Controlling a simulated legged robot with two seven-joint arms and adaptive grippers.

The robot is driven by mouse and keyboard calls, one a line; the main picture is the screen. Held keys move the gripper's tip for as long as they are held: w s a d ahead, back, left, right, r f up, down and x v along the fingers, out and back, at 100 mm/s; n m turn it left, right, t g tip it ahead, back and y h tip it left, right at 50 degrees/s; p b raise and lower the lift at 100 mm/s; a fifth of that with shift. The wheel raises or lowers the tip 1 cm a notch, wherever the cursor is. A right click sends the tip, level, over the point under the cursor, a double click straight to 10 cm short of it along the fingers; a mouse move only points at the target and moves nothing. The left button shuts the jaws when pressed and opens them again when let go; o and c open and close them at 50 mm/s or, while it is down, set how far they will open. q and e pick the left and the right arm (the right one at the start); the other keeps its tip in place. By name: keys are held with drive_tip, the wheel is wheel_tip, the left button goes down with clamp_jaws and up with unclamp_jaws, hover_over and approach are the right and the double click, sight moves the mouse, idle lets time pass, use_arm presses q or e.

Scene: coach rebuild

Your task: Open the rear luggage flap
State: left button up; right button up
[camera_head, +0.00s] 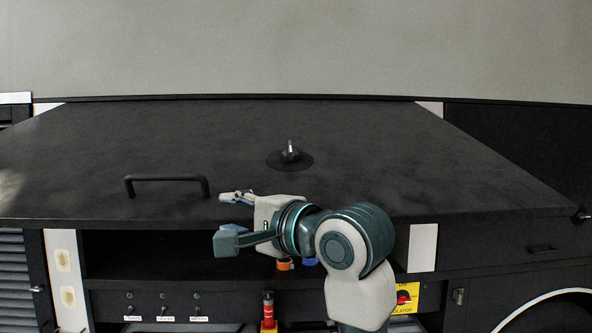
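The dark luggage flap (380,165) fills the middle of the head view. It stands raised and tilted outward from its top edge, with the dark compartment (150,255) showing below its lower edge. A black bar handle (166,180) is on the flap's lower left, and a dark knob on a round plate (290,152) is near its centre. One finger overlaps the flap and the other is below the edge; I cannot tell whether either touches.
Below the compartment is a panel with several small switches (165,308), a red-topped item (268,310) and a yellow-backed isolator switch (405,297). White posts (65,275) flank the opening. A wheel arch (550,305) is at lower right, and louvres (14,270) are at left.

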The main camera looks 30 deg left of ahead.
use_arm(q)
drive_tip(key=shift+w+d+r, duration=0.15)
drive_tip(key=shift+d+r, duration=0.05)
drive_tip(key=shift+d, duration=0.2)
drive_tip(key=d+r, duration=0.7)
drive_tip(key=d, duration=0.2)
drive_tip(key=shift+d, duration=0.3)
drive_tip(key=shift+w, duration=0.15)
idle(0.3)
clamp_jaws()
